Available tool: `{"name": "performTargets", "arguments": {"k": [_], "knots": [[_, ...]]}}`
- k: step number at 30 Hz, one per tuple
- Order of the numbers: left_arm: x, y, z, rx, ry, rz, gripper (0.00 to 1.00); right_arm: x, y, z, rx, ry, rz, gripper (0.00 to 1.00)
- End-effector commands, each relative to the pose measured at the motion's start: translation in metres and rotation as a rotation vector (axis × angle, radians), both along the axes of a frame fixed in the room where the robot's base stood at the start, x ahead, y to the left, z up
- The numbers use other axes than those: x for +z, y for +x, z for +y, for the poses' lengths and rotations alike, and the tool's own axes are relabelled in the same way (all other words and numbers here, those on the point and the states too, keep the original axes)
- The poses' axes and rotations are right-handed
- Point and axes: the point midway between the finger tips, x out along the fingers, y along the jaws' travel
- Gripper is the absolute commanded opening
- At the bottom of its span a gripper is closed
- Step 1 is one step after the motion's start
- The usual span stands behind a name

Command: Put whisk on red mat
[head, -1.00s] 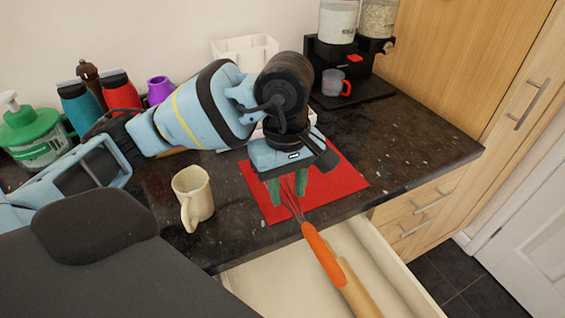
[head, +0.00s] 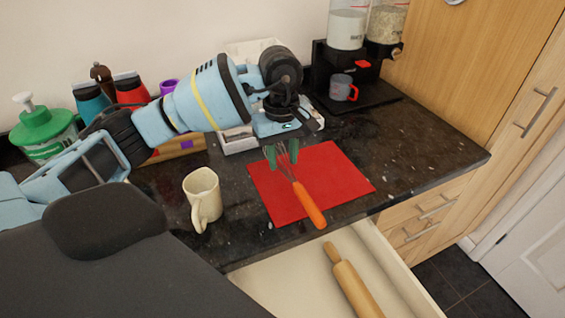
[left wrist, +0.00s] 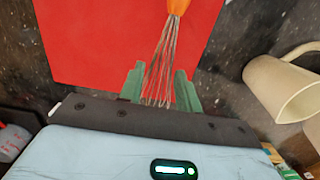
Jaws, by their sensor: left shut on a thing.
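The whisk (head: 308,203) has an orange handle and thin metal wires. My left gripper (head: 281,153) is shut on its wire end, and its green fingers stand on both sides of the wires. The red mat (head: 340,175) lies flat on the dark counter. In the head view the whisk appears across the mat, its handle end reaching the front edge. In the left wrist view the whisk (left wrist: 163,55) points away from the fingers (left wrist: 160,90), over the red mat (left wrist: 95,40). I cannot tell whether the whisk touches the mat. My right gripper is not in view.
A cream mug (head: 202,196) stands left of the mat. An open drawer with a rolling pin (head: 352,283) is below the counter's front edge. A black dispenser stand (head: 350,95) with a grey cup (head: 341,87) stands at the back right. Counter right of the mat is clear.

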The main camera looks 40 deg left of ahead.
Motion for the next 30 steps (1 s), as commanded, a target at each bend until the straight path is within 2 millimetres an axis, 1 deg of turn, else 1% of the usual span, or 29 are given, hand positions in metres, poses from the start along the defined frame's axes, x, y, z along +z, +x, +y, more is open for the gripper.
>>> {"name": "performTargets", "arguments": {"k": [3,5,17,18,22,30], "knots": [[-0.017,-0.001,0.0,0.001,0.0,0.001,0.11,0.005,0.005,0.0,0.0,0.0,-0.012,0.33],[-0.022,-0.001,0.0,0.0,-0.001,0.001,0.11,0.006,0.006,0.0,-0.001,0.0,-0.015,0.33],[-0.029,-0.001,-0.001,-0.001,0.0,0.001,0.11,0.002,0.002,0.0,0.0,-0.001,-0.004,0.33],[-0.029,-0.001,-0.001,-0.001,0.0,0.001,0.38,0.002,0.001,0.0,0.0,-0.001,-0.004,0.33],[-0.028,-0.001,-0.001,0.0,0.0,0.0,0.55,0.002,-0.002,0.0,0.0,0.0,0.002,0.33],[-0.027,-0.001,-0.001,0.0,0.0,0.0,0.56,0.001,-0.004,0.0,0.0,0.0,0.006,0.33]]}}
